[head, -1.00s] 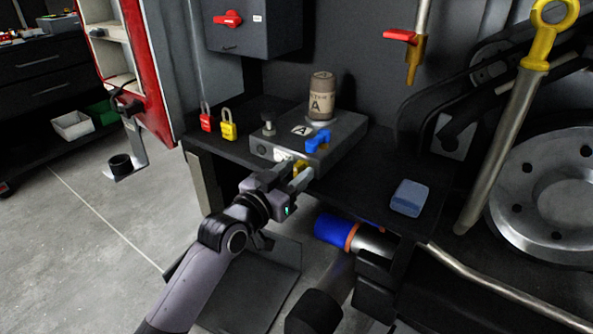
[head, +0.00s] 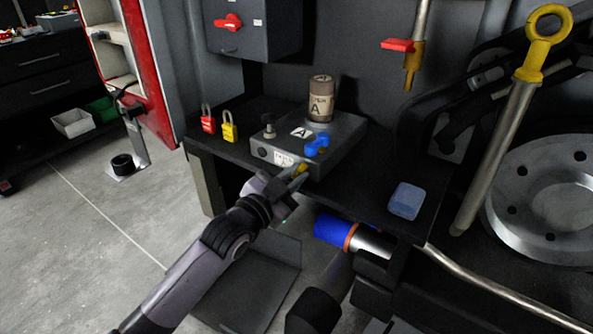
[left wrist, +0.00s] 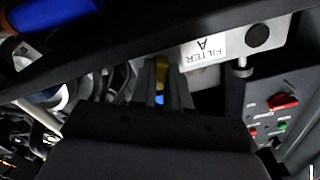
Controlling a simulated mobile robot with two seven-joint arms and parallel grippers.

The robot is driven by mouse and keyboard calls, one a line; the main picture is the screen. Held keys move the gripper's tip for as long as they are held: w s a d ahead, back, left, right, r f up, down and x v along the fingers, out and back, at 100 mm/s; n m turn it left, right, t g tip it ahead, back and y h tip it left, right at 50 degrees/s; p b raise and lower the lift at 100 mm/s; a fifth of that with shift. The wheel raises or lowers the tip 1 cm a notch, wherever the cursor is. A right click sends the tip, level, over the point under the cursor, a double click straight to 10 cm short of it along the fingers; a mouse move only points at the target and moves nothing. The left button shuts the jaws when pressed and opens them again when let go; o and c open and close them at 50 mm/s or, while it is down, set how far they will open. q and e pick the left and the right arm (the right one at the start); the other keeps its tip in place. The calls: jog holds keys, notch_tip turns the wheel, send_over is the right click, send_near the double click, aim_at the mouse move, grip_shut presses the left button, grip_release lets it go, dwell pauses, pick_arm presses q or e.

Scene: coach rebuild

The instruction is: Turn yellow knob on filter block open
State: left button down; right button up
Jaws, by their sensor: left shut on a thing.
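The filter block (head: 345,137) is a grey box with a label "A", lying on a dark shelf. The yellow knob (head: 302,168) sits low on its front face and is partly covered by my fingers. My left gripper (head: 297,178) is shut on the yellow knob, its hand rolled to a slant. In the left wrist view the yellow knob (left wrist: 161,70) shows between the two fingers (left wrist: 161,92), beside the white "FILTER A" plate (left wrist: 200,48). The knob's exact angle is hard to tell.
A blue handle (head: 317,145) sits on the block, close above the yellow knob. A canister (head: 321,98) stands on top. Red (head: 208,120) and yellow (head: 229,127) padlocks are to the left. A light blue block (head: 405,201) lies right.

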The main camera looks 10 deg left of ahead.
dwell(0.3)
pick_arm(q)
jog(key=m+p, duration=0.1)
jog(key=m, duration=0.1)
jog(key=shift+r+m, duration=0.1)
jog(key=shift+m, duration=0.3)
jog(key=shift+m+p, duration=0.45)
jog(key=shift+m, duration=1.25)
jog(key=shift+m+p, duration=0.45)
jog(key=shift+m, duration=0.65)
jog(key=m, duration=0.3)
jog(key=shift+m, duration=0.4)
jog(key=c, duration=0.9)
grip_release()
